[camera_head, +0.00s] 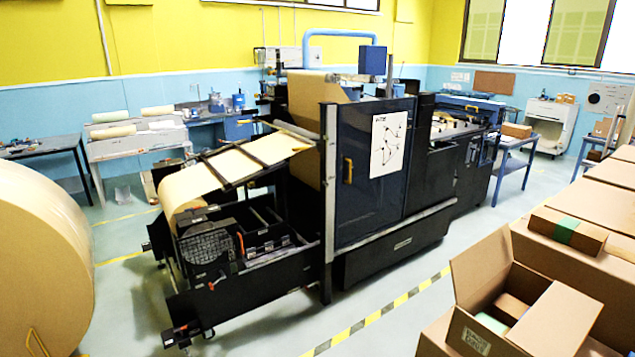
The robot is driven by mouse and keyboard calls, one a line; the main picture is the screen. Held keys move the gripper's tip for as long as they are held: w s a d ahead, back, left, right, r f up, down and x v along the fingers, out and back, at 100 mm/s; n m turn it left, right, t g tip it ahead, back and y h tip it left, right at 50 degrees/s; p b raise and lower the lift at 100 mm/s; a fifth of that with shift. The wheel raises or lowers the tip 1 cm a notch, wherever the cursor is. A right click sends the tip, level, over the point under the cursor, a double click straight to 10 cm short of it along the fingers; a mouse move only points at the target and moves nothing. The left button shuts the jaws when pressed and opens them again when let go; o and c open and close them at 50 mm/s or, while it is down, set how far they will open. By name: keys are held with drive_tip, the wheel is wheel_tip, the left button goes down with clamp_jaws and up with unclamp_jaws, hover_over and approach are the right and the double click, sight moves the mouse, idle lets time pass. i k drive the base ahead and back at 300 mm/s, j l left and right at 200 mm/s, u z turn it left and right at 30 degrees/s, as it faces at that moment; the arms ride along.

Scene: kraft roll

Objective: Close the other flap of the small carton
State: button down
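An open brown carton (462,330) is at the bottom right, with a printed label on its near side. One flap (481,268) stands up at its back left. Another flap (556,322) lies outspread at an angle on its right side. Brown boxes (512,306) and a pale green item (491,323) show inside. A smaller carton with a green tape strip (567,230) lies on larger cartons behind it and looks shut. I cannot tell from this view which one is the small carton. My gripper is not in view.
Large closed cartons (570,268) crowd the right side. A dark paper machine (370,180) fills the middle, and a big kraft roll (40,260) stands at left.

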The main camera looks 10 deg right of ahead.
sight(475, 266)
drive_tip(key=i+j+z, duration=0.2)
drive_tip(key=z, duration=0.25)
drive_tip(key=i+j+z, duration=0.15)
drive_tip(key=z, duration=0.3)
drive_tip(key=i+j+z, duration=0.1)
drive_tip(key=j+z, duration=0.65)
drive_tip(key=z, duration=0.15)
drive_tip(key=j+z, duration=0.75)
drive_tip(key=z, duration=0.15)
drive_tip(key=i+j+u, duration=0.1)
drive_tip(key=j+u, duration=0.35)
drive_tip(key=i+j+u, duration=0.1)
drive_tip(key=u, duration=0.4)
drive_tip(key=i+j+u, duration=0.2)
drive_tip(key=u, duration=0.25)
drive_tip(key=j, duration=0.1)
